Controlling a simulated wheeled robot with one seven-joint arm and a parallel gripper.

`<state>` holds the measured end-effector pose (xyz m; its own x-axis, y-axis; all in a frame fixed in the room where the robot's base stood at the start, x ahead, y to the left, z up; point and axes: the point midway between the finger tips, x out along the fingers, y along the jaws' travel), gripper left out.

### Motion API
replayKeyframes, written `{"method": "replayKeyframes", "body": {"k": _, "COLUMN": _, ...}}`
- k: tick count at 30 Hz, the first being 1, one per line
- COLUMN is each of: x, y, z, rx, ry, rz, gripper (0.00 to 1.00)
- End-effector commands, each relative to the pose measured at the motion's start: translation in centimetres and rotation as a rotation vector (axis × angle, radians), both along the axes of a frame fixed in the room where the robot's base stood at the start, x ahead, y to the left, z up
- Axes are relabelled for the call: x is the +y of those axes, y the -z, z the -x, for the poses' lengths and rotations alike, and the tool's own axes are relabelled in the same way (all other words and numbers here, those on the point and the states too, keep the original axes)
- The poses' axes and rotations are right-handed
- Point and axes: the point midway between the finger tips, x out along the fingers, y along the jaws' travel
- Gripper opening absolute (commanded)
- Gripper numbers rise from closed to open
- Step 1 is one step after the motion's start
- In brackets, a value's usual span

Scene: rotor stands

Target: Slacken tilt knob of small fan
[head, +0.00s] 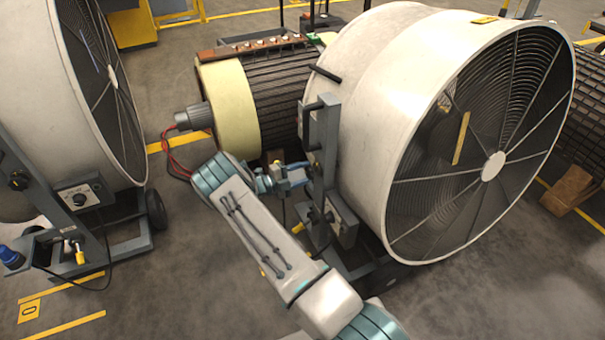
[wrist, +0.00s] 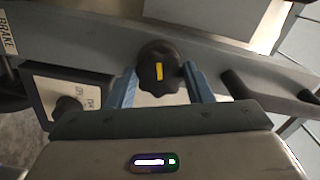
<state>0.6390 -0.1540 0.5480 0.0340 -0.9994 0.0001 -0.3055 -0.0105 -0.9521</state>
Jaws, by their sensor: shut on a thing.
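The tilt knob (wrist: 152,72) is a black lobed knob with a yellow mark, seen in the wrist view on a grey metal bracket (wrist: 105,50). The yellow mark stands nearly upright in the picture. My gripper (wrist: 162,88) has one blue finger on each side of the knob and is shut on it. In the head view my gripper (head: 299,173) reaches the upright bracket at the near side of the right drum fan (head: 375,110). The knob is mostly hidden there behind the fingers and bracket.
Another drum fan (head: 75,90) on a wheeled stand is at the left. A cream motor (head: 228,100) with red cables stands behind my gripper. A control box (head: 342,222) sits below on the right fan's stand. In the wrist view a dark handle (wrist: 265,98) juts out right of the fingers.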

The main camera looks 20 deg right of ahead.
Motion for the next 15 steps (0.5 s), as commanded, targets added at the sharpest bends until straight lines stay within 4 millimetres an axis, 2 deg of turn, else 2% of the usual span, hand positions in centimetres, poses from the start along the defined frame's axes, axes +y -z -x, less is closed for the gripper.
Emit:
{"method": "replayKeyframes", "body": {"k": 2, "x": 0.07, "y": 0.04, "z": -0.02, "rx": 0.000, "ry": -0.001, "rz": -0.001, "gripper": 0.23}}
{"method": "replayKeyframes", "body": {"k": 3, "x": 0.07, "y": 0.04, "z": 0.00, "rx": 0.000, "ry": -0.001, "rz": -0.001, "gripper": 0.57}}
{"method": "replayKeyframes", "body": {"k": 4, "x": 0.07, "y": 0.04, "z": 0.00, "rx": 0.000, "ry": -0.001, "rz": -0.001, "gripper": 0.66}}
{"method": "replayKeyframes", "body": {"k": 5, "x": 0.06, "y": 0.04, "z": 0.00, "rx": 0.000, "ry": -0.001, "rz": -0.001, "gripper": 0.68}}
{"method": "replayKeyframes", "body": {"k": 15, "x": 0.39, "y": 0.00, "z": 0.00, "rx": -0.001, "ry": 0.000, "rz": 0.000, "gripper": 0.68}}
